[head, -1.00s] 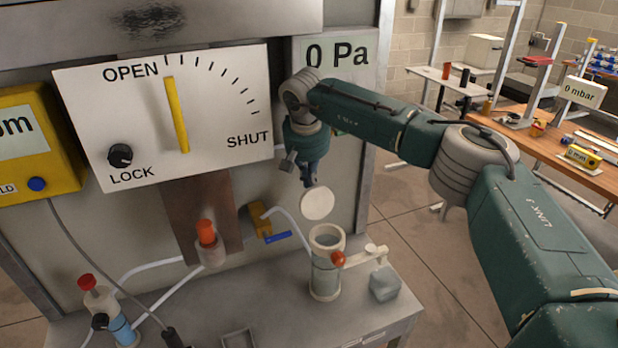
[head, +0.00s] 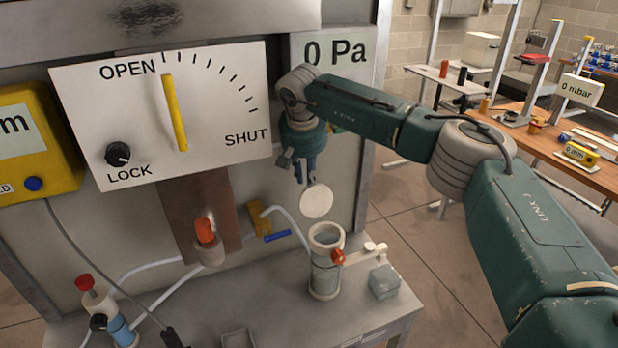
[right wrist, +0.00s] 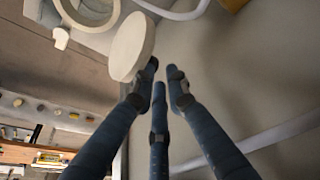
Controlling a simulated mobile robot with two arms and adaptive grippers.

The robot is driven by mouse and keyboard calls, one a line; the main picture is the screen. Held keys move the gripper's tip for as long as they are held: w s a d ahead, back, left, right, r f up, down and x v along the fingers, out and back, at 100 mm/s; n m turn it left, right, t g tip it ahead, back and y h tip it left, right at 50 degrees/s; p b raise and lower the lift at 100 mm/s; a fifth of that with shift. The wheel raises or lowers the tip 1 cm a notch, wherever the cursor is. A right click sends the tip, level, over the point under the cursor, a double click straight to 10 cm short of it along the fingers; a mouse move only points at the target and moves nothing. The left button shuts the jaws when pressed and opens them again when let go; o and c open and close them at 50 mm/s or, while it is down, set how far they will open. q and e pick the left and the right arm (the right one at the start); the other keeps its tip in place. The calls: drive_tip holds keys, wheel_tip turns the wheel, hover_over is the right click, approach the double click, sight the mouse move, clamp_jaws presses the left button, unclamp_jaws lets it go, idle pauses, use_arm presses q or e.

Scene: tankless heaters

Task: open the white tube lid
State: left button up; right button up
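The white tube lid (head: 316,201) is a round disc standing tilted up, above and clear of the tube's open mouth. The clear tube (head: 325,275) with a white rim stands on the metal bench; a hinge is not clearly visible. My right gripper (head: 304,178) is just above and left of the lid. In the right wrist view, its fingers (right wrist: 162,75) are apart with nothing between them. The lid (right wrist: 132,47) lies beside the left fingertip, which overlaps its edge; I cannot tell whether they touch. The tube's rim (right wrist: 88,10) shows at the top. My left gripper is not in view.
A red knob (head: 337,257) and white arm sit at the tube's right, near a small translucent block (head: 384,282). An orange-capped fitting (head: 207,238) and yellow valve (head: 262,220) are left. The dial panel (head: 160,110) stands behind.

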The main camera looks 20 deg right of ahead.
drive_tip(key=shift+o, duration=1.4)
wheel_tip(320, 180, down, 3)
drive_tip(key=shift+r, duration=0.1)
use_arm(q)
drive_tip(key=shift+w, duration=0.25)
use_arm(e)
drive_tip(key=shift+w+d+f, duration=0.25)
drive_tip(key=shift+w+d, duration=0.05)
drive_tip(key=shift+w, duration=0.4)
